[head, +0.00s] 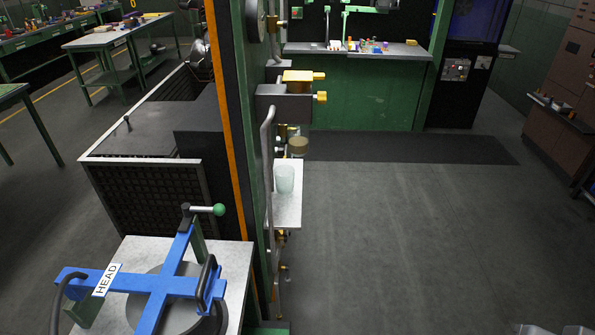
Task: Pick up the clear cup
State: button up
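The clear cup (284,179) is a pale, see-through tumbler. It stands upright on a small white shelf (290,212) on the right side of a tall green panel, near the middle of the head view. Two pale grey metal pieces show at the bottom right edge. They look like the tip of my gripper (555,331), but most of it is cut off. They are far to the right of the cup and apart from it, and I cannot tell how they are set.
A round brown container (298,146) is just behind the cup. A dark vertical handle (267,165) runs close on its left. Brass fittings (303,77) stick out above. A blue cross-shaped clamp (160,282) stands at lower left. The floor (400,240) to the right is clear.

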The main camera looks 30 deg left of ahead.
aim_at(284, 174)
jog(key=i, duration=2.85)
jog(key=u, duration=2.9)
